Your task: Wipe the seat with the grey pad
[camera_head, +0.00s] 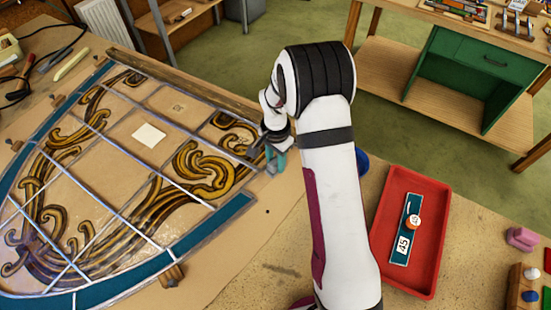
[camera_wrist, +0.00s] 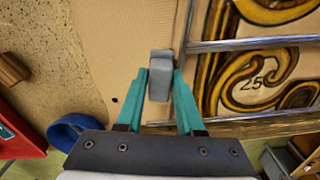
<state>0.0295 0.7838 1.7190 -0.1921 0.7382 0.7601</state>
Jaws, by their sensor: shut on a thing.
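My gripper (camera_wrist: 160,82) is shut on the grey pad (camera_wrist: 159,76), which sits between its teal fingertips in the wrist view. In the head view my gripper (camera_head: 273,160) is at the right edge of the leaded panel (camera_head: 232,206), partly hidden by my arm; I cannot make out the pad there. In the wrist view the pad is over bare tan board, just left of the ends of the grey lead strips (camera_wrist: 255,43). No teal border glass shows at this spot, which may be the seat. I cannot tell whether the pad touches the board.
A red tray (camera_head: 438,240) right of my arm holds a teal glass strip (camera_head: 402,247) marked 45. A white square (camera_head: 149,134) lies on the panel. Wooden blocks (camera_head: 172,275) stand along the panel's edge.

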